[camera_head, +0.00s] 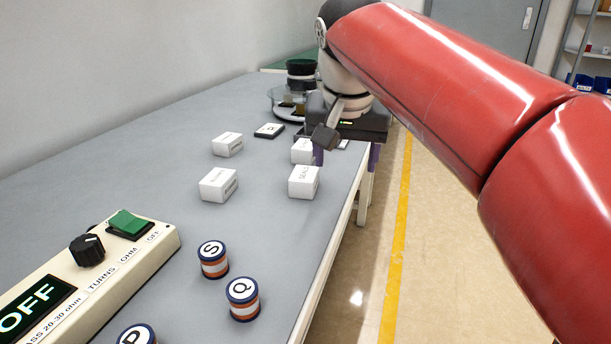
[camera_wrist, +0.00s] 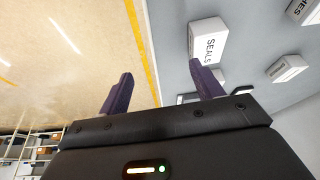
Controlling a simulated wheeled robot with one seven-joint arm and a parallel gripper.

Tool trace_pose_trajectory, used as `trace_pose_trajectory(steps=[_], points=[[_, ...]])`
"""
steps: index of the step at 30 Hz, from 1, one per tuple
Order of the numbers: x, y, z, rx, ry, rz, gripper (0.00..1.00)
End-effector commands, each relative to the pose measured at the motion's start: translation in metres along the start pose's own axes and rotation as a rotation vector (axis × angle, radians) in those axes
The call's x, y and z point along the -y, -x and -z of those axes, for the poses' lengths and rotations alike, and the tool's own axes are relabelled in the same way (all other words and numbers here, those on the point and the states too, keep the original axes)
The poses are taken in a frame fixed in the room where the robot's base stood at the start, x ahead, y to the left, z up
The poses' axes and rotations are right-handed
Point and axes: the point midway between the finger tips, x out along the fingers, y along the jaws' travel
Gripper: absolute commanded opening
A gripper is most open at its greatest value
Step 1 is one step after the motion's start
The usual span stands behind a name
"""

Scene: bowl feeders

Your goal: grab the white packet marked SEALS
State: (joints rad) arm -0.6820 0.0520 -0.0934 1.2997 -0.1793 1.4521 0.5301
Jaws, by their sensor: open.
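The white packet marked SEALS (camera_head: 304,182) stands on the grey table near its right edge. In the wrist view the packet (camera_wrist: 208,40) lies beyond the tip of the right finger, with its SEALS lettering readable. My gripper (camera_head: 347,157) is open and empty, above and just past the table's right edge. In the wrist view my gripper (camera_wrist: 161,76) has its purple fingers wide apart, with the table edge and floor seen between them. The packet is not between the fingers. I cannot tell whether the right finger touches it.
Another white packet (camera_head: 301,150) stands just behind, partly hidden by my gripper. Two more white packets (camera_head: 218,184) (camera_head: 228,144) stand to the left, and a dark flat box (camera_head: 269,130) lies farther back. Striped cylinders (camera_head: 242,298) and a control box (camera_head: 95,265) are in front.

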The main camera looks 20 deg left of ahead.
Motion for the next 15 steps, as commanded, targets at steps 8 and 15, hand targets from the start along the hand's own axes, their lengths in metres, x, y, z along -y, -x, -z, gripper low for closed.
trace_pose_trajectory(steps=[8,15], points=[[0.071,0.010,0.013,-0.007,-0.003,-0.016,0.65],[0.073,-0.015,0.011,-0.006,-0.004,-0.017,0.65]])
